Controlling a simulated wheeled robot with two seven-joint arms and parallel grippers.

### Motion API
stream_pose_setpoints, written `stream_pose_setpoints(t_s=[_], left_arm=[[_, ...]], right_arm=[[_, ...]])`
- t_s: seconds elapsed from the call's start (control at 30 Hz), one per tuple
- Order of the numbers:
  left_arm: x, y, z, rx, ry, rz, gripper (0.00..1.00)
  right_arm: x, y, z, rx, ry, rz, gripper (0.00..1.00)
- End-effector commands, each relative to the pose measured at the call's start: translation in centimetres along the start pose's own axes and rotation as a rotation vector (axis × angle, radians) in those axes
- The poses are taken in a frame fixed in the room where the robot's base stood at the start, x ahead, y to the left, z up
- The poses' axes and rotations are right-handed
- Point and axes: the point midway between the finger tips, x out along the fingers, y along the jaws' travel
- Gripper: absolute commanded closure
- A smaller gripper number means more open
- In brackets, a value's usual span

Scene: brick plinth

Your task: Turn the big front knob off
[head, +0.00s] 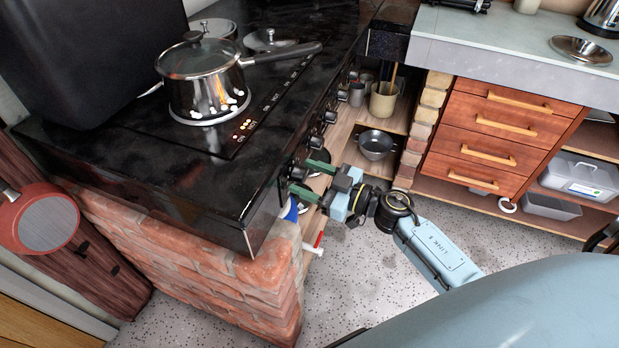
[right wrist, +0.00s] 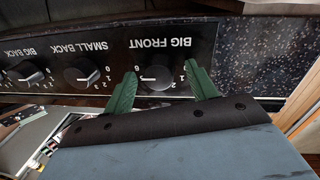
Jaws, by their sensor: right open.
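The big front knob (right wrist: 156,77) is dark and round and sits under the label BIG FRONT, which appears upside down in the right wrist view. My right gripper (right wrist: 161,80) is open, with one green finger on each side of this knob. I cannot tell whether the fingers touch it. In the head view my right gripper (head: 300,175) is at the near end of the black cooker's (head: 180,185) front panel. My left gripper is not in view.
The small back knob (right wrist: 84,74) and big back knob (right wrist: 24,73) are beside it. A steel saucepan (head: 203,98) stands on the hob, near red lights. The cooker rests on a brick plinth (head: 220,265). Drawers (head: 490,140) stand at right; speckled floor (head: 365,285) is open.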

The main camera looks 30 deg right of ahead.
Motion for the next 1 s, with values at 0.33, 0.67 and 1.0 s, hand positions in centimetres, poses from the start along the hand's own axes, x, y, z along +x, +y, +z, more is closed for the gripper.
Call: stream_pose_setpoints(t_s=[0.33, 0.67, 1.0], left_arm=[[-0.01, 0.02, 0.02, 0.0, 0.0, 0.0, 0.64], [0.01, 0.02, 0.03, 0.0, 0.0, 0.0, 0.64], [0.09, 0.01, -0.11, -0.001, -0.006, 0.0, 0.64]], right_arm=[[-0.02, 0.0, -0.01, 0.0, 0.0, 0.0, 0.65], [-0.04, 0.01, 0.0, -0.006, 0.001, 0.001, 0.87], [-0.05, 0.06, 0.08, -0.144, 0.017, 0.005, 0.87]])
